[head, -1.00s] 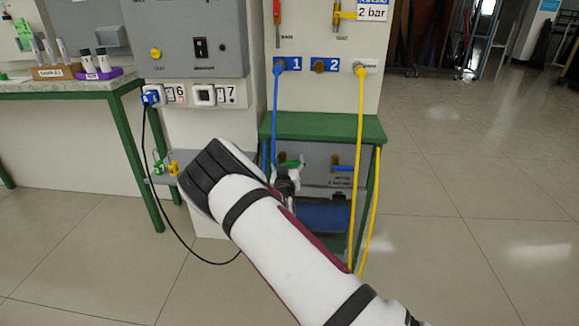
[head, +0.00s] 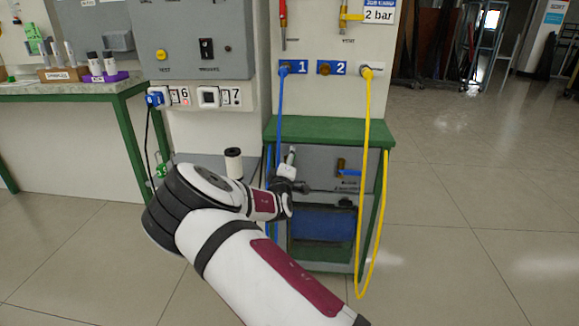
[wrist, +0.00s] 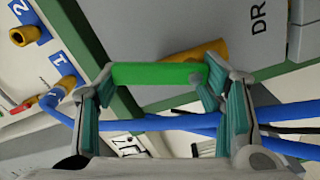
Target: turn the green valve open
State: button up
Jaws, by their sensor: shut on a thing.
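The green valve handle (wrist: 155,74) shows in the wrist view as a flat green bar spanning the space between my two fingers. My gripper (wrist: 160,86) is shut on it, with a teal-padded finger at each end of the bar. A brass valve body (wrist: 203,54) sits just behind the handle on a grey panel. In the head view my gripper (head: 287,176) is at the left part of the panel under the green shelf. There my gripper and wrist hide most of the valve, and the handle's angle cannot be told clearly.
A blue hose (wrist: 170,122) passes close below my fingers in the wrist view. A second valve with a blue handle (head: 349,172) is to the right. A yellow hose (head: 366,200) hangs right of it. The green shelf (head: 330,130) overhangs the panel. Floor on the right is clear.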

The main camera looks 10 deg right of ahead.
jog(key=shift+w+a+f+n+b, duration=0.15)
jog(key=shift+n+b, duration=0.1)
jog(key=shift+n, duration=0.5)
jog(key=shift+s+a+r+n+b, duration=0.15)
jog(key=shift+n+b, duration=0.15)
jog(key=shift+n, duration=0.4)
jog(key=shift+w+a+f+n+b, duration=0.15)
jog(key=shift+n+b, duration=0.1)
jog(key=shift+n, duration=0.5)
jog(key=o, duration=1.2)
jog(key=shift+a, duration=0.1)
jog(key=shift+s+a, duration=0.15)
jog(key=shift+s, duration=0.25)
jog(key=v, duration=1.1)
